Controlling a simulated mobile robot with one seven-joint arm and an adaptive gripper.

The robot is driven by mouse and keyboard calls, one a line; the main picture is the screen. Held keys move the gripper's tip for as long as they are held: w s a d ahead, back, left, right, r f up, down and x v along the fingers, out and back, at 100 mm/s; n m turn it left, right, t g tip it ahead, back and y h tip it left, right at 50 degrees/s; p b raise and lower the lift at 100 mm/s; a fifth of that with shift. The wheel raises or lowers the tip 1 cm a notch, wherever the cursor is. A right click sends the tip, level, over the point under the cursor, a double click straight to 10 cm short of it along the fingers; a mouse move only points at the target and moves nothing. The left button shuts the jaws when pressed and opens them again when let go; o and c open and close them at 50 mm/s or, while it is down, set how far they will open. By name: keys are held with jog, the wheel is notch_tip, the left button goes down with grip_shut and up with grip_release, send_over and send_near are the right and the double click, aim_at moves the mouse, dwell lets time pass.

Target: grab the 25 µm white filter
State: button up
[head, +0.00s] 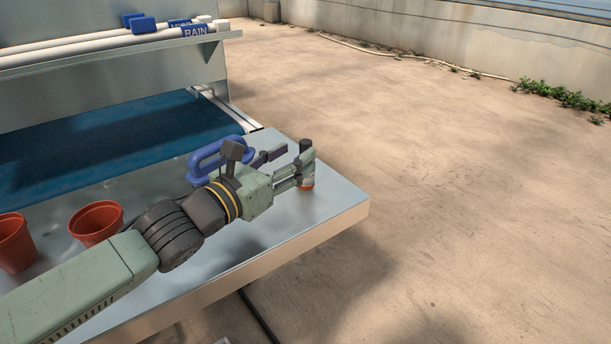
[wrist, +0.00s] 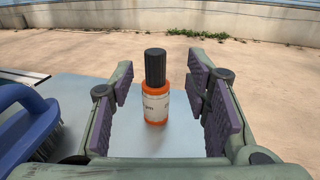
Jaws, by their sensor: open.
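A small cylinder with a tall black cap, an orange body and a white label (wrist: 155,106) stands upright on the metal table. The label's print is too small to read fully, so I cannot confirm a 25 µm mark. My gripper (wrist: 161,88) is open, with a purple-padded finger on each side of the cylinder and a visible gap on both sides. In the head view my gripper (head: 298,163) is at the right end of the table; its finger partly hides the cylinder, whose orange base (head: 307,184) shows below.
A blue-handled brush (head: 207,160) lies left of my gripper, close by in the wrist view (wrist: 27,125). Terracotta pots (head: 96,222) stand at the left. The table's right edge (head: 345,215) is near the cylinder. A blue belt (head: 110,145) lies behind.

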aim_at(302, 151)
jog(key=b+x, duration=0.3)
jog(key=x, duration=0.1)
jog(key=shift+w+f+b, duration=0.25)
jog(key=shift+w+b, duration=0.1)
jog(key=shift+w, duration=0.1)
jog(key=shift+w+d+r, duration=0.2)
jog(key=shift+w+d, duration=0.05)
grip_shut()
